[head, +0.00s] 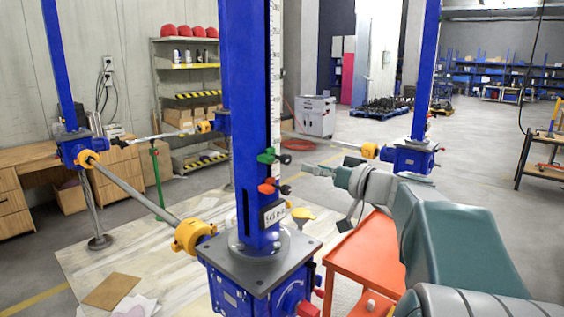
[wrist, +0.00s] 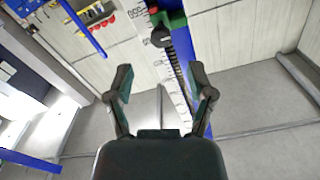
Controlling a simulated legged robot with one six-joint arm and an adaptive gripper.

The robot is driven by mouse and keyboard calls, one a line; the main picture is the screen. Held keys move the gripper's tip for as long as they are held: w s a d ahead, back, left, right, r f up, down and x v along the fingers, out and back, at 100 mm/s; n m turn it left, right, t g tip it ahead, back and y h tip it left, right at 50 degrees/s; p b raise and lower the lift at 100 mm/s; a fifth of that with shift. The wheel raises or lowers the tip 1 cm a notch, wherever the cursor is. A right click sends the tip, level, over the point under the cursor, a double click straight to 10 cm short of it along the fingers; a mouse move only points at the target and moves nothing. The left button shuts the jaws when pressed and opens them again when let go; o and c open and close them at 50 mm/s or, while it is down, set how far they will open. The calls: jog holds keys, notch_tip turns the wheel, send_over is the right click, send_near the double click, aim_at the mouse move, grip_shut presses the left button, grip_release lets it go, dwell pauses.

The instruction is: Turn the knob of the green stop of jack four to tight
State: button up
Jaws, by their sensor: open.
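A blue jack column (head: 242,110) stands in the middle of the head view, with a white scale (head: 275,60) on its right side. A green stop (head: 266,157) with a dark knob (head: 285,161) is clamped on it. A red stop (head: 266,188) with its own dark knob sits just below. In the wrist view, the green stop (wrist: 173,12) and a black knob (wrist: 160,37) show near the top, beyond the fingertips. My gripper (head: 322,170) is open and empty, to the right of the green stop and apart from it; its spread fingers show in the wrist view (wrist: 162,82). The label's jack number is unreadable.
An orange cart (head: 365,258) stands below my arm. A yellow coupling (head: 193,236) and shaft run left from the jack's base. Other blue jacks stand at left (head: 85,145) and right (head: 410,155). The space between my gripper and the stop looks clear.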

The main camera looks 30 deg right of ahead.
aim_at(288, 162)
jog(key=x, duration=0.7)
jog(key=shift+w+a+f, duration=0.1)
jog(key=shift+w, duration=0.3)
grip_shut()
